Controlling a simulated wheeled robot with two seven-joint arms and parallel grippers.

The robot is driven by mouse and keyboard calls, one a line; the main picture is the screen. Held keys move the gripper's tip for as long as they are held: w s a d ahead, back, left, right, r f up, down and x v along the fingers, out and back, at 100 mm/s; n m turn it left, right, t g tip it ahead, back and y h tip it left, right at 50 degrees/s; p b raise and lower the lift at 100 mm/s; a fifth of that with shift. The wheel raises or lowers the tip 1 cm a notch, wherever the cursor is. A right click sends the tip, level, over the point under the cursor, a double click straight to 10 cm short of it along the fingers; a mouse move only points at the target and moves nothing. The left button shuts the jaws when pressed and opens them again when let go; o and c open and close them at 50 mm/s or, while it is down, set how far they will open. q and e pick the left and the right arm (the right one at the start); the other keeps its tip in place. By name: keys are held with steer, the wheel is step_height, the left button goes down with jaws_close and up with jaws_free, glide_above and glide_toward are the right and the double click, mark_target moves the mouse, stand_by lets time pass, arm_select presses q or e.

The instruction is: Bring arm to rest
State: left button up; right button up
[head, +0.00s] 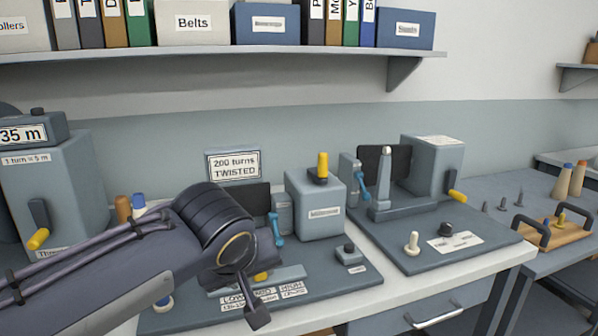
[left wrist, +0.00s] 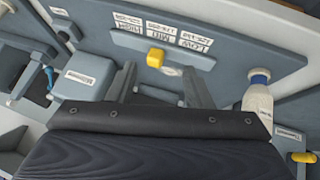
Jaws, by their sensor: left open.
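My left arm comes in from the left in the head view, and its dark gripper (head: 254,302) hangs over the front of the left machine's base. In the left wrist view the two grey fingers (left wrist: 160,88) stand apart with nothing between them. Beyond them is a yellow knob (left wrist: 155,57) on a panel labelled LOW, MID and HIGH. A white bobbin with a blue top (left wrist: 258,98) stands to the right of the fingers, apart from them. My arm hides part of the machine and bench. My right gripper is in neither view.
A grey box with a yellow top knob (head: 315,205) stands right of my gripper. A second machine base (head: 405,255) is further right. A wooden tray with dark handles (head: 570,236) and two tan bobbins (head: 563,183) are at the far right. A shelf (head: 300,52) runs above.

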arm_select(q)
steer(key=s+a+f+m+g+h, duration=0.1)
steer(key=s+a+f+g, duration=0.1)
steer(key=s+a+f, duration=0.7)
steer(key=s+a+f+m+h, duration=0.15)
steer(key=s+a+f, duration=0.25)
steer(key=s+f, duration=0.6)
step_height(320, 180, up, 14)
steer(key=s+p, duration=0.2)
steer(key=p, duration=1)
steer(key=shift+s+d+r+h+p, duration=0.15)
steer(key=shift+d+r+h+p, duration=0.1)
steer(key=shift+h+p, duration=0.1)
